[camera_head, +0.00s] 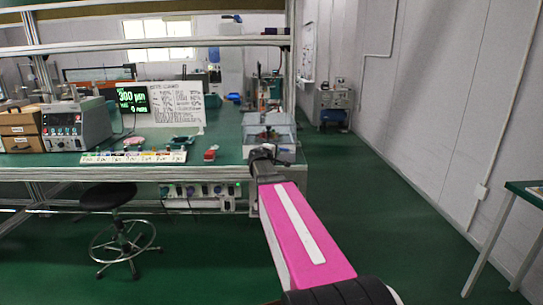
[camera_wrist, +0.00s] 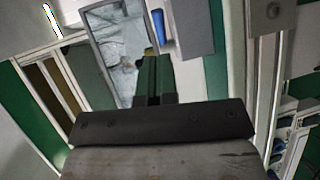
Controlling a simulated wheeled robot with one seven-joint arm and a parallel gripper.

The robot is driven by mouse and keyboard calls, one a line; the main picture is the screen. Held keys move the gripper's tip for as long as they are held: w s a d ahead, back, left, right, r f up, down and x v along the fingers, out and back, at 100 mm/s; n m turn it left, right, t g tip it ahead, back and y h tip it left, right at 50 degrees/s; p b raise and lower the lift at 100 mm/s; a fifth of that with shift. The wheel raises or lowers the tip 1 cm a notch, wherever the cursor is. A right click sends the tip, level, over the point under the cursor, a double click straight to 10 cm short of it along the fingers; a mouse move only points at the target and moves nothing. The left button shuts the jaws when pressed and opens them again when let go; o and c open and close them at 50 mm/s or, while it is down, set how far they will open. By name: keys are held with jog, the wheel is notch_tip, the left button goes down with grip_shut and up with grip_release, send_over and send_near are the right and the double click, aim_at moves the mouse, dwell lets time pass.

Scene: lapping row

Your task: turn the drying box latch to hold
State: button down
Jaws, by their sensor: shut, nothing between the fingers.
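A grey box with a clear top (camera_head: 270,134), which looks like the drying box, stands at the right end of the green bench. My gripper (camera_head: 262,153) is in front of it at the bench edge and hides part of its front. In the wrist view my dark fingers (camera_wrist: 152,68) are together with nothing between them. They point toward a framed clear pane (camera_wrist: 118,50) and a grey panel (camera_wrist: 188,25). A blue bar (camera_wrist: 160,28) lies on that panel near the fingertips; it may be the latch. I cannot tell its setting or whether the fingers touch it.
The bench (camera_head: 225,150) holds a grey instrument (camera_head: 78,125), brown boxes (camera_head: 20,130), a lit display (camera_head: 133,98), a written board (camera_head: 177,105) and a small red item (camera_head: 210,154). A black stool (camera_head: 108,196) stands in front. The floor to the right is clear up to a side table (camera_head: 525,190).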

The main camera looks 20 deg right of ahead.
aim_at(286, 150)
jog(key=x, duration=0.6)
jog(key=shift+w+d+f, duration=0.1)
jog(key=shift+w+d, duration=0.15)
jog(key=shift+d, duration=0.05)
jog(key=shift+d, duration=0.15)
jog(key=shift+s+d+n+t+y, duration=0.1)
jog(key=shift+d+n+t+y, duration=0.1)
jog(key=shift+n+t+y, duration=0.4)
jog(key=shift+w+d+n+t+y, duration=0.1)
jog(key=shift+d+n+t+y, duration=0.1)
jog(key=shift+n+t+y, duration=0.25)
jog(key=shift+w+d+n+t+y, duration=0.1)
jog(key=shift+d+n+t+y, duration=0.15)
jog(key=shift+n+y, duration=0.4)
jog(key=shift+w+d, duration=0.4)
jog(key=shift+d, duration=0.15)
jog(key=shift+s, duration=0.1)
